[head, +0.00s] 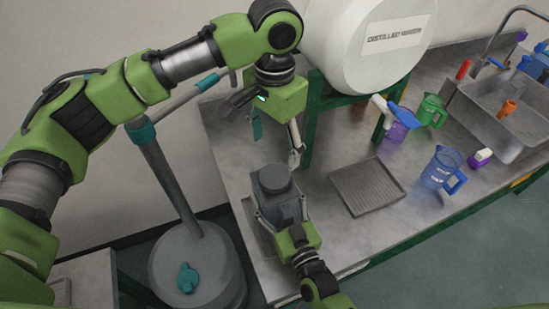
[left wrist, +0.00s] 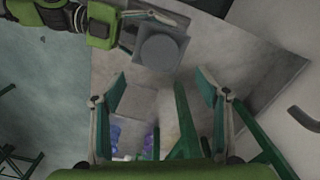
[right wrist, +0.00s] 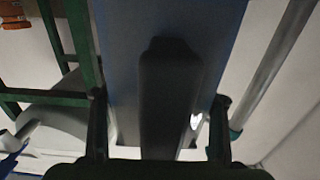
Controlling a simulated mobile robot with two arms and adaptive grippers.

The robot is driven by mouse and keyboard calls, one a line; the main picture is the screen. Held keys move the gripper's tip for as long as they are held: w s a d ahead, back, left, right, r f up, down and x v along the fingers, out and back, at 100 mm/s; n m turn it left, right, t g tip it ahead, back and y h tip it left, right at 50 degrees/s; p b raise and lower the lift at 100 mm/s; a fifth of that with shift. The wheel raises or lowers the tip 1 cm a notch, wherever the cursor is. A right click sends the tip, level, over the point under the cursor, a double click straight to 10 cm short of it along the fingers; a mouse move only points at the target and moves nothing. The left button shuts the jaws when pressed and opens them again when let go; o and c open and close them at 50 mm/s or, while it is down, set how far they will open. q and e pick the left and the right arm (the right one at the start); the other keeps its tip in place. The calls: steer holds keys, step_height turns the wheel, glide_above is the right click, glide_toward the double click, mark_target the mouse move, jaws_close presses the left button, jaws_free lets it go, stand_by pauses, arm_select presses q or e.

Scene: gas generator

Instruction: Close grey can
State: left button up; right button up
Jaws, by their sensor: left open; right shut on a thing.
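The grey can (head: 290,207) stands upright near the left end of the bench, with a round dark cap (head: 274,179) on top; I cannot tell how tight it is. The can also shows in the left wrist view (left wrist: 140,56). My right gripper (head: 287,228) is shut on the can from the front; in the right wrist view the can's blue-grey side and dark handle (right wrist: 170,95) fill the space between the fingers. My left gripper (head: 277,140) is open and empty, above and behind the can, apart from the cap. Its fingers show in the left wrist view (left wrist: 162,85).
A grey ribbed tray (head: 366,187) lies right of the can. A white distiller tank (head: 365,65) on a green stand rises behind, close to my left gripper. Blue (head: 436,172), green (head: 430,112) and purple (head: 397,132) jugs and a sink (head: 500,125) are farther right.

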mark_target(289, 225)
arm_select(q)
steer(key=shift+r, duration=0.95)
arm_select(e)
steer(key=o, duration=2.3)
steer(key=shift+c, duration=0.2)
steer(key=v, duration=1.2)
steer(key=shift+f, duration=0.1)
